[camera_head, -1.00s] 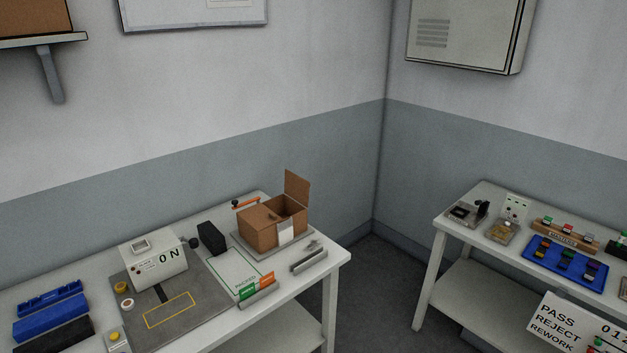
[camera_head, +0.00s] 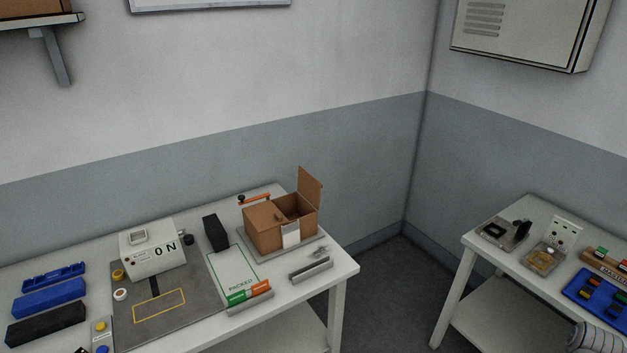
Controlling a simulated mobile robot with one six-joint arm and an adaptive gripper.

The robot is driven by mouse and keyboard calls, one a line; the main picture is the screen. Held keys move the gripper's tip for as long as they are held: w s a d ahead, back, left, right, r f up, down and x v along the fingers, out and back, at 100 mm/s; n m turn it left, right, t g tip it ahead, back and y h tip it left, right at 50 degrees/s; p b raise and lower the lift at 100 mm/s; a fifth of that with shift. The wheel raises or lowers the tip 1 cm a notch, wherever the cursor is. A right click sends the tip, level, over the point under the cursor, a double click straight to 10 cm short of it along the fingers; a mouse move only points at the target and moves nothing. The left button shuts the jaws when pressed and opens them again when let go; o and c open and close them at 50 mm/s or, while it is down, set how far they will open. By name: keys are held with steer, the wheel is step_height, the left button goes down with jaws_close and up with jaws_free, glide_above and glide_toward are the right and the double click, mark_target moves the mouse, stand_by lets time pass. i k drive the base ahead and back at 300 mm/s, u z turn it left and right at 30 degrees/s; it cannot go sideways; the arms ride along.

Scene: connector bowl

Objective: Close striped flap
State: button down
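An open brown cardboard box (camera_head: 263,237) stands on a grey plate (camera_head: 249,250) at the right end of the left table. One flap (camera_head: 310,192) stands upright at its right side. A white label (camera_head: 291,235) is on its front. I see no stripes on the flap at this distance, so I cannot tell which flap is the striped one. The box's inside is partly hidden by its walls.
An orange-handled tool (camera_head: 257,199) lies behind the box. A metal bar (camera_head: 311,270) lies in front, near the edge. A black block (camera_head: 215,233) stands left of it. A grey ribbed shape (camera_head: 598,338), unclear, covers the lower right corner. Floor is clear between the tables.

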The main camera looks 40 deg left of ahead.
mark_target(308, 186)
steer(key=u, duration=0.25)
steer(key=i, duration=0.6)
steer(key=u, duration=0.95)
steer(key=i, duration=0.8)
steer(key=u, duration=0.5)
steer(key=k, duration=0.95)
steer(key=u, duration=0.15)
steer(key=i, duration=0.35)
